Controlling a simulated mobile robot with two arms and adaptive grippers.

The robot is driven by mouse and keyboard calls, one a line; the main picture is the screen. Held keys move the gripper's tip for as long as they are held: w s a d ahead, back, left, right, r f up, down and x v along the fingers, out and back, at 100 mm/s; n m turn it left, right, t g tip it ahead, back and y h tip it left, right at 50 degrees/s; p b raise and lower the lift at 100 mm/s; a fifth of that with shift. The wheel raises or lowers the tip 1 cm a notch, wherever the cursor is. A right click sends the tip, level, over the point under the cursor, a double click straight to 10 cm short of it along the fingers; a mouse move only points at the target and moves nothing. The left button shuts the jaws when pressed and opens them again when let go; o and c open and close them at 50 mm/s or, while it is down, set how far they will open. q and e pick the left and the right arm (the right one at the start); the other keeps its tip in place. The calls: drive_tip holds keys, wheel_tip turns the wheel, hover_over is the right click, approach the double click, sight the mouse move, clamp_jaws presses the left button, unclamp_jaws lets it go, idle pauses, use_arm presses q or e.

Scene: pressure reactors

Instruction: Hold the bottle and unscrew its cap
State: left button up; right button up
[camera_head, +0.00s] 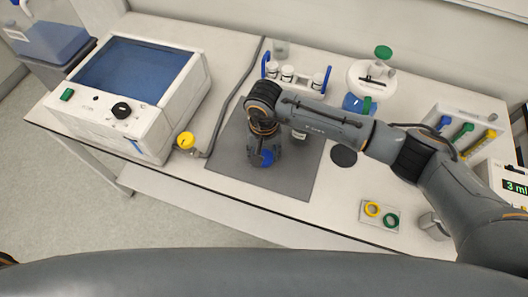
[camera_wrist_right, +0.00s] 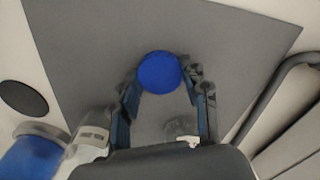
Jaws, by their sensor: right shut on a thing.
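My right gripper (camera_head: 265,158) comes down over the grey mat and is shut on a round blue cap (camera_head: 267,157). In the right wrist view the cap (camera_wrist_right: 160,72) shows from above, between the fingertips (camera_wrist_right: 162,88). I cannot tell whether a bottle is under the cap; the cap and fingers hide that spot. A small clear piece with a white part (camera_wrist_right: 183,132) shows between the fingers, nearer the palm; I cannot tell what it is. A whitish bottle-like vessel (camera_head: 299,134) stands just right of the gripper. My left gripper is not in view.
The grey mat (camera_head: 232,172) has free room at its front. A blue water bath (camera_head: 140,75) and a hose with a yellow fitting (camera_head: 186,141) are at left. A vial rack (camera_head: 325,80) stands behind. A black disc (camera_head: 343,156) and a ring plate (camera_head: 365,220) lie at right.

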drive_tip(key=o, duration=1.3)
drive_tip(key=shift+r+p, duration=0.15)
drive_tip(key=shift+p, duration=0.15)
wheel_tip(320, 180, up, 12)
drive_tip(key=b, duration=0.3)
drive_tip(key=shift+s, duration=0.1)
